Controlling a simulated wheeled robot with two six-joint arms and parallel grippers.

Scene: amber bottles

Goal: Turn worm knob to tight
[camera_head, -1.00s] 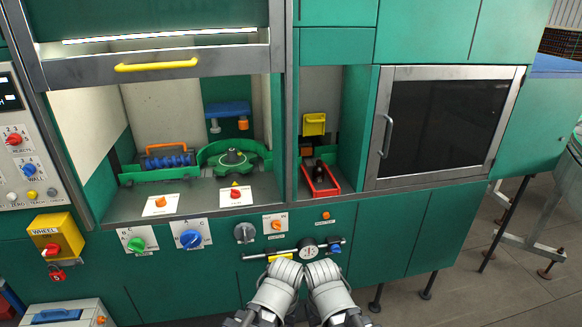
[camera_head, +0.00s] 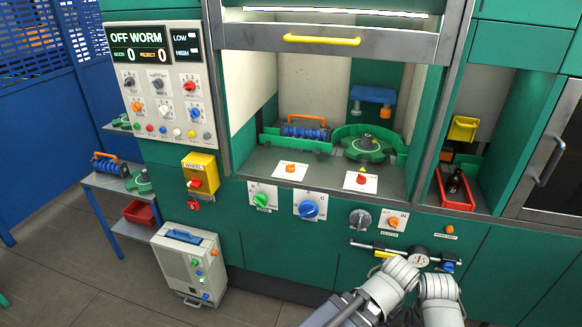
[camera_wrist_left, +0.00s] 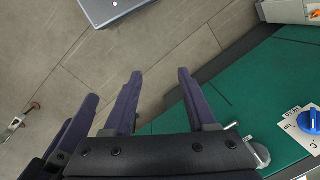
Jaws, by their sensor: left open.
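I cannot tell which control is the worm knob, as most labels are too small to read. Candidates are the orange knob (camera_head: 290,168) on a white plate in front of the blue worm screw (camera_head: 305,132), and the knobs on the control panel (camera_head: 206,130), whose display reads OFF WORM. My left gripper (camera_head: 402,268) is low at the right, in front of the cabinet and near the gauge bar. In the left wrist view its fingers (camera_wrist_left: 159,75) are apart with nothing between them. My right gripper (camera_head: 440,284) is beside it; its jaws cannot be made out.
A green knob (camera_head: 262,200), a blue knob (camera_head: 309,209) and a grey knob (camera_head: 360,219) line the cabinet front. A gauge (camera_head: 418,259) sits on a bar there. A grey box (camera_head: 190,262) stands on the floor.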

